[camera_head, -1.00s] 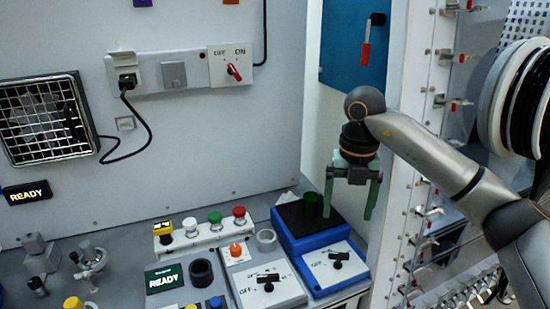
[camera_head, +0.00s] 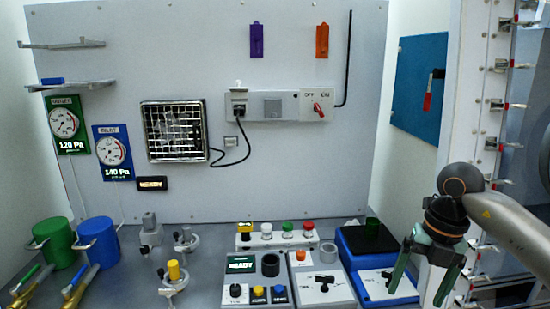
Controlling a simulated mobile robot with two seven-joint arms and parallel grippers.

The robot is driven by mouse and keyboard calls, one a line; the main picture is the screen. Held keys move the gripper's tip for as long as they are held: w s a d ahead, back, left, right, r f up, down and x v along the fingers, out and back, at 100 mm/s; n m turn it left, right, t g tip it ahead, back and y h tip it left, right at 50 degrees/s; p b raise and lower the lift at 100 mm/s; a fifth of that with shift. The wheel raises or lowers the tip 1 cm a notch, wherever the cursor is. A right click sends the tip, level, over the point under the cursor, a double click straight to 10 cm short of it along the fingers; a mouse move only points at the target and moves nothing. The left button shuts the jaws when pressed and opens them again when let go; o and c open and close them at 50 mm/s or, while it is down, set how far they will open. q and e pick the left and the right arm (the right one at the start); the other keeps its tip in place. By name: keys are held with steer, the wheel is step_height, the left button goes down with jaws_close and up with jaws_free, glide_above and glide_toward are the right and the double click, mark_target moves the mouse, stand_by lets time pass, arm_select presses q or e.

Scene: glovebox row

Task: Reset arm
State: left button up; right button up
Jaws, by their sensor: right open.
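My right gripper (camera_head: 420,287) hangs at the lower right in the head view. Its two greenish fingers point down and stand apart, with nothing between them. My right arm comes in from the right edge. My left gripper is not in view.
A panel with knobs and buttons (camera_head: 320,285) stands left of the blue device. A fan grille (camera_head: 175,130) and a switch strip (camera_head: 272,106) are on the back wall. Green (camera_head: 52,238) and blue (camera_head: 98,240) canisters stand at left. A rack of red-tipped valves (camera_head: 490,110) rises at right.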

steer(key=s+a+f+n+g+y, duration=0.1)
steer(key=s+a+f+y, duration=0.2)
steer(key=a, duration=0.6)
steer(key=s+a+f+n+g+y, duration=0.1)
steer(key=a+f+n+y, duration=0.15)
steer(key=a+y, duration=0.4)
steer(key=s+a+r+m+t+y, duration=0.1)
steer(key=a+r+m+t+y, duration=0.2)
steer(key=a+m+y, duration=0.5)
steer(key=w+d+f+m+t+h, duration=0.1)
steer(key=d+f+m+t+h, duration=0.35)
steer(key=f+m+t, duration=0.35)
steer(key=w+d+f+m+t+h, duration=0.25)
steer(key=f+m+t+h, duration=0.3)
steer(key=m+t, duration=0.4)
steer(key=s+d+f+m+g+h, duration=0.3)
steer(key=s+f+m+g, duration=0.1)
steer(key=s+f, duration=0.4)
steer(key=s+d+f+m+g+h, duration=0.3)
steer(key=s+d+f+m+g, duration=0.1)
steer(key=s+f, duration=0.5)
step_height(320, 180, down, 2)
steer(key=shift+s+g+h, duration=0.25)
steer(key=shift+g+h, duration=0.1)
steer(key=shift+g, duration=0.3)
